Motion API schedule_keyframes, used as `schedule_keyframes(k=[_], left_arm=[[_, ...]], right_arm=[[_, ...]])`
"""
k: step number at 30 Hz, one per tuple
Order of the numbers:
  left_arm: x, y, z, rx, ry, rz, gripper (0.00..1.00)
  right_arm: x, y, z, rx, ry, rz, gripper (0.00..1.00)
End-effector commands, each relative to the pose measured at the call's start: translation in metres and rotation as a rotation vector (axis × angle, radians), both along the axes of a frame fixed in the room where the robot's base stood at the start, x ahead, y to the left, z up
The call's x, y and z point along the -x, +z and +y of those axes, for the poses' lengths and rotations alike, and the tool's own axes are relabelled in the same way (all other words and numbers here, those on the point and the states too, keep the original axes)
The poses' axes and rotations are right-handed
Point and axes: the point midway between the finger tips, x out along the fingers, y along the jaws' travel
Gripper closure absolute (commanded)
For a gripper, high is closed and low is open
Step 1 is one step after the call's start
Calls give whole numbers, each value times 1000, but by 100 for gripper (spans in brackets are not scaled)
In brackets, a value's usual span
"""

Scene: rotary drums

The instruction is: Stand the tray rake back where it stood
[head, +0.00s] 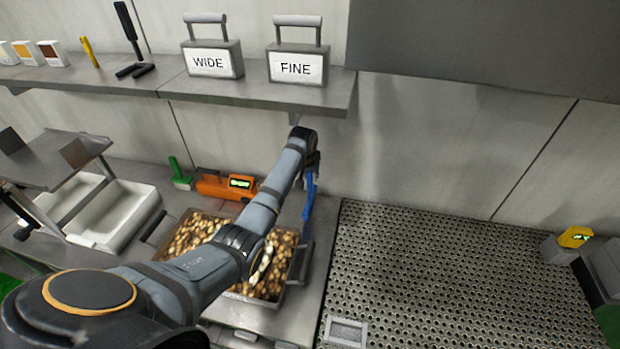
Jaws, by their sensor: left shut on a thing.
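My left arm reaches across the counter, and its gripper (313,166) is low near the back wall. The gripper is shut on a blue tool, which I take for the tray rake (308,198). The rake hangs down from it beside the tray's right side; my arm hides part of both, and I cannot tell if the rake's lower end touches anything. The metal tray (295,292) holds many brown and pale pieces, and my forearm crosses over it. My right gripper is out of view.
A green upright tool (180,176) and an orange device (222,187) stand behind the tray. White bins (118,212) are left.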

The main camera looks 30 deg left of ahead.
Motion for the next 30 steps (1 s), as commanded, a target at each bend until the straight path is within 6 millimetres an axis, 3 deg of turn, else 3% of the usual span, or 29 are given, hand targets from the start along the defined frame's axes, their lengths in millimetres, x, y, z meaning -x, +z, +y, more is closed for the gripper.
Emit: schedule_keyframes(k=[3, 14, 15, 19, 30], left_arm=[[1, -14, -1, 1, 0, 3, 100], [0, -24, -1, 0, -1, 0, 100], [1, -24, -1, 0, -1, 1, 79], [1, -24, -1, 0, -1, 1, 61], [1, -19, -1, 0, -1, 0, 59]], right_arm=[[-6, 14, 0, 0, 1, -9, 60], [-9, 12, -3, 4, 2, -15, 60], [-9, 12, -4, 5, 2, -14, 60], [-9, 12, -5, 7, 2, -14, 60], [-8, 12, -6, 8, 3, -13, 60]])
